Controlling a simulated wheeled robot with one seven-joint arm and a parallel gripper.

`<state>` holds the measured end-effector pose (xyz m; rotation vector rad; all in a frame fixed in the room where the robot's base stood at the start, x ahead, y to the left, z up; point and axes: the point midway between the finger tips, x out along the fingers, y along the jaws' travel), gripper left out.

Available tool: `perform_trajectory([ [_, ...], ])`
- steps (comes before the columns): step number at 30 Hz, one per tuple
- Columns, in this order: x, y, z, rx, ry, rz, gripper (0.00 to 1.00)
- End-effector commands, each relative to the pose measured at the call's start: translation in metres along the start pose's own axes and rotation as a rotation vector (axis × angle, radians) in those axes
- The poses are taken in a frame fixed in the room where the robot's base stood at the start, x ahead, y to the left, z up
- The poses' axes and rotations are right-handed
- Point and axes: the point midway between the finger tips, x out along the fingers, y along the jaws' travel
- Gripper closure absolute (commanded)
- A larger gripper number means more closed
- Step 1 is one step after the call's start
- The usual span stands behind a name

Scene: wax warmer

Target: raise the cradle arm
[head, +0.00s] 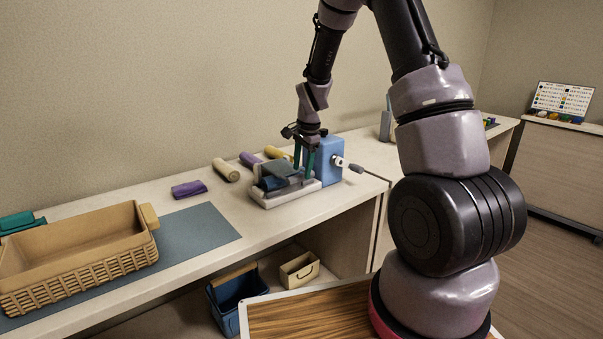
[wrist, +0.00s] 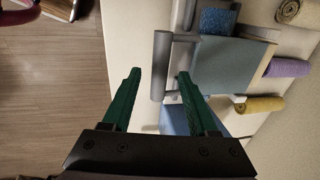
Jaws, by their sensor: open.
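The warmer stands near the counter's right end in the head view, with a pale base (head: 287,197), a blue box (head: 329,158) and a flat blue-grey plate (head: 279,169). In the wrist view a grey cylindrical handle (wrist: 160,66) joins a grey bar (wrist: 182,16) by a short rod; it looks like part of the cradle arm. The plate (wrist: 234,66) lies to the right of the handle. My gripper (head: 304,171) is open, pointing down over the warmer. Its green fingers (wrist: 159,76) lie on either side of the handle's near end in the wrist view; contact cannot be told.
A crank handle (head: 355,169) sticks out right of the blue box. Purple (head: 188,189), tan (head: 226,170) and yellow (head: 274,152) rolls lie left of and behind the warmer. A wicker basket (head: 80,258) stands on a grey-blue mat (head: 200,237) at the left.

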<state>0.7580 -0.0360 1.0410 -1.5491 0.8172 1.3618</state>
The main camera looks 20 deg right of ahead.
Motion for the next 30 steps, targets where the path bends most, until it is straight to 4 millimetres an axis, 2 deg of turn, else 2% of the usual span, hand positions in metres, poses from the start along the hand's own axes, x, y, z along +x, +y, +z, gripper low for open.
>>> perform_trajectory([
  [1,0.007,0.0,-0.001,0.001,0.0,0.002,0.41],
  [6,0.02,0.0,0.0,0.0,0.0,0.0,0.41],
  [15,0.022,0.0,0.0,0.0,0.001,-0.001,0.41],
  [17,0.022,0.0,0.0,0.0,0.001,-0.001,0.6],
  [18,0.022,0.0,0.0,0.0,0.001,-0.001,0.75],
  [20,0.022,0.0,0.0,0.0,0.001,-0.001,0.98],
  [30,0.022,0.0,0.0,-0.001,0.001,-0.001,1.0],
])
